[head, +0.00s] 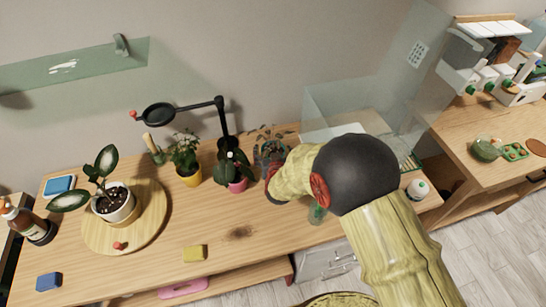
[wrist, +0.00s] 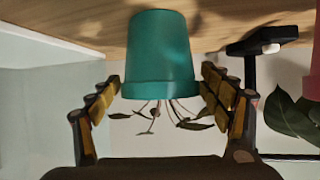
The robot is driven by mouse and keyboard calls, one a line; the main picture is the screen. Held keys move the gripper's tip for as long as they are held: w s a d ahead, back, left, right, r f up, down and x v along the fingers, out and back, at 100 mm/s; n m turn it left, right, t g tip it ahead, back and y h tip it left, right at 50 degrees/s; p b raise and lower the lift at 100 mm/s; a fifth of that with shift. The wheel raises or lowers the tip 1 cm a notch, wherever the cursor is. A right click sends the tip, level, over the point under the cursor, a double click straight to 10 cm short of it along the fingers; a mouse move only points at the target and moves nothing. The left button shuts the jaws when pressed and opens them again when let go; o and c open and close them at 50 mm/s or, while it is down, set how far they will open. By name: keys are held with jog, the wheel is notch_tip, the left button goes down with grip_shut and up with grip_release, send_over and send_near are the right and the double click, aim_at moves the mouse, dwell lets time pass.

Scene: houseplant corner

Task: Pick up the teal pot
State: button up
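The teal pot (wrist: 160,52) is in the middle of the wrist view, which is upside down: its base is at the top and thin stems with narrow leaves hang below its rim. My gripper (wrist: 160,82) has its yellow-padded fingers spread, one on each side of the pot near the rim. Narrow gaps seem to show between pads and pot. In the head view my gripper (head: 272,160) is low over the back of the table, and it and my arm hide most of the pot. The pot appears to stand on the wood.
A yellow pot (head: 189,178) is further left. A clear glass panel (head: 345,105) rises behind right. The table's front middle holds a yellow sponge (head: 194,253).

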jog(key=c, duration=1.2)
jog(key=shift+r, duration=0.1)
notch_tip(320, 180, up, 10)
jog(key=shift+p, duration=1.1)
